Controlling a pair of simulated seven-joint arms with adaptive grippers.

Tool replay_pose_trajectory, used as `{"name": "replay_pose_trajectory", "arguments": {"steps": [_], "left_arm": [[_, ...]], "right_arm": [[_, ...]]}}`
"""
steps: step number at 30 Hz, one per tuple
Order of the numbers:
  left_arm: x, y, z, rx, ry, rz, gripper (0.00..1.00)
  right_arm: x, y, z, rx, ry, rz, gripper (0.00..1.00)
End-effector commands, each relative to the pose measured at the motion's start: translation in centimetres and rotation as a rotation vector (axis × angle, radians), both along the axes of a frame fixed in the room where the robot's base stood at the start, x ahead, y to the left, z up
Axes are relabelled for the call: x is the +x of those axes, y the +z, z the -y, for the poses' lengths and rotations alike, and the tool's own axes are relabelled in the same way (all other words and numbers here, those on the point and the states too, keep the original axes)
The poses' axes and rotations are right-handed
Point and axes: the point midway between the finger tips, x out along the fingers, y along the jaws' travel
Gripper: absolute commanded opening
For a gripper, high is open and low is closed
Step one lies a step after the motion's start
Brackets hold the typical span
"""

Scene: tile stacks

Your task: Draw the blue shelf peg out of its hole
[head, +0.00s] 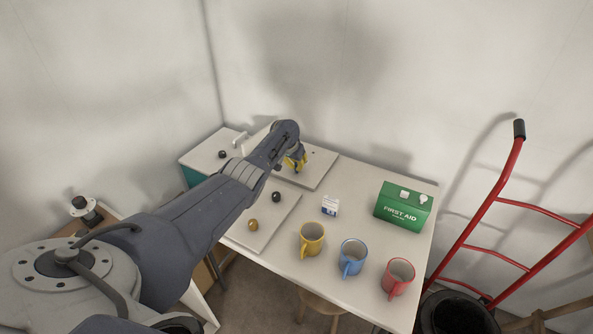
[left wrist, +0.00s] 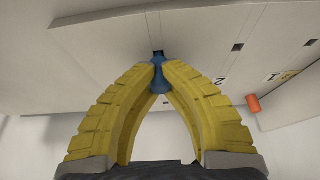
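The blue shelf peg (left wrist: 158,78) shows in the left wrist view between the yellow fingertips of my left gripper (left wrist: 160,72). Both fingertips touch it from the sides, so the gripper is shut on it. The peg's far end meets a dark square hole (left wrist: 157,53) in a pale panel (left wrist: 100,75); how deep it sits is hidden. In the head view my left gripper (head: 297,163) is low over the pale board at the back of the table (head: 322,167), and the blue peg cannot be made out there. My right gripper is not in view.
An orange peg (left wrist: 253,103) stands out from the panel to the right, near printed numbers. Yellow (head: 312,238), blue (head: 352,257) and red (head: 398,278) mugs line the table's front. A green first aid box (head: 403,206) and a small white carton (head: 329,205) stand behind them.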

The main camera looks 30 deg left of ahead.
Motion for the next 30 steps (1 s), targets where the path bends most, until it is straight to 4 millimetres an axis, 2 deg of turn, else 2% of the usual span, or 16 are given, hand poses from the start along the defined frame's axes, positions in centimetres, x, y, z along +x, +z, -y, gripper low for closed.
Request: {"name": "replay_pose_trajectory", "arguments": {"steps": [30], "left_arm": [[-0.03,0.89,-0.02,0.001,0.0,0.001,0.0]], "right_arm": [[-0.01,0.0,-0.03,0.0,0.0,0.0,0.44]]}}
